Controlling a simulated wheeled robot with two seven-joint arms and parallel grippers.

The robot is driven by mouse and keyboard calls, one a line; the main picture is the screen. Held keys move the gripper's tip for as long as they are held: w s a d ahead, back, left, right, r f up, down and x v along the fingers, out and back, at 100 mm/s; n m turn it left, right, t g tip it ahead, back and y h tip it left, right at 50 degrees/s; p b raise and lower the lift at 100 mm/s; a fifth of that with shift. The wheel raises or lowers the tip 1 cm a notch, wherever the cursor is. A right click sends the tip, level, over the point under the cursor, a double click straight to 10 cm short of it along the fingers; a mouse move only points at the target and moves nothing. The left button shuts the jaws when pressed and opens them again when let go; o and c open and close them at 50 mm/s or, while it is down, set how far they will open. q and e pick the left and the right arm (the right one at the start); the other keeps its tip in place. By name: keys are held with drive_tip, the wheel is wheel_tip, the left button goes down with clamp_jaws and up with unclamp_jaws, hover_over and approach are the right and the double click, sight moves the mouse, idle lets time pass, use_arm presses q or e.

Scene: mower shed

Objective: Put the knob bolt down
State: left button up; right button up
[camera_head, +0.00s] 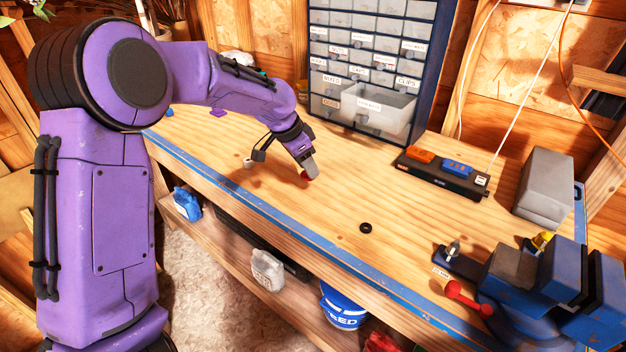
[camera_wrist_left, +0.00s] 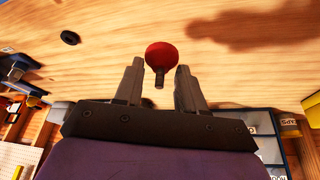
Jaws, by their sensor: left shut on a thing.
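The knob bolt has a round red head (camera_wrist_left: 162,56) and a short dark shank. In the left wrist view it sits between the two grey fingertips of my left gripper (camera_wrist_left: 159,78), which is shut on it. In the head view only a bit of red of the knob bolt (camera_head: 304,176) shows beside my left gripper (camera_head: 311,170), low over the middle of the wooden workbench (camera_head: 300,215). I cannot tell whether the bolt touches the bench top. My right gripper is not in view.
A black ring (camera_head: 366,228) lies on the bench, right of my left gripper. A drawer cabinet (camera_head: 370,60) with a pulled-out bin (camera_head: 378,107) stands behind. Bench around the ring is clear.

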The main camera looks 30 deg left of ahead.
use_arm(q)
drive_tip(key=w+f, duration=0.2)
drive_tip(key=f, duration=0.1)
drive_tip(key=shift+w+p, duration=0.2)
drive_tip(key=shift+p, duration=0.2)
drive_tip(key=f, duration=0.4)
drive_tip(key=shift+w+a, duration=0.1)
drive_tip(key=shift+w, duration=0.2)
drive_tip(key=shift+s, duration=0.1)
drive_tip(key=o, duration=1)
drive_tip(key=shift+f, duration=0.1)
drive_tip(key=shift+o, duration=0.2)
drive_tip(key=shift+r, duration=0.2)
drive_tip(key=b+v, duration=0.1)
drive_tip(key=v, duration=1.1)
